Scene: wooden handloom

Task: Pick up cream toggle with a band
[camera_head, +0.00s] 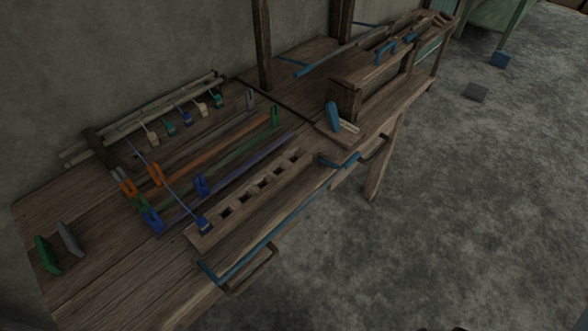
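Two cream toggles hang from the rail (150,118) at the back left of the wooden bench. One cream toggle (152,138) is at the left end of the row, and the other cream toggle (202,109) is towards the right end. They are too small and dim to tell which one carries a band. A teal toggle (170,129) and a blue toggle (186,118) hang between them, and a green toggle (218,100) hangs at the right end. Neither gripper shows in this view.
A slotted wooden block (256,193) lies along the bench front, with a blue piece (204,226) at its left end. Coloured bars with clips lie between block and rail. Green and grey pieces (48,254) stand at far left. A dark post (263,45) rises behind.

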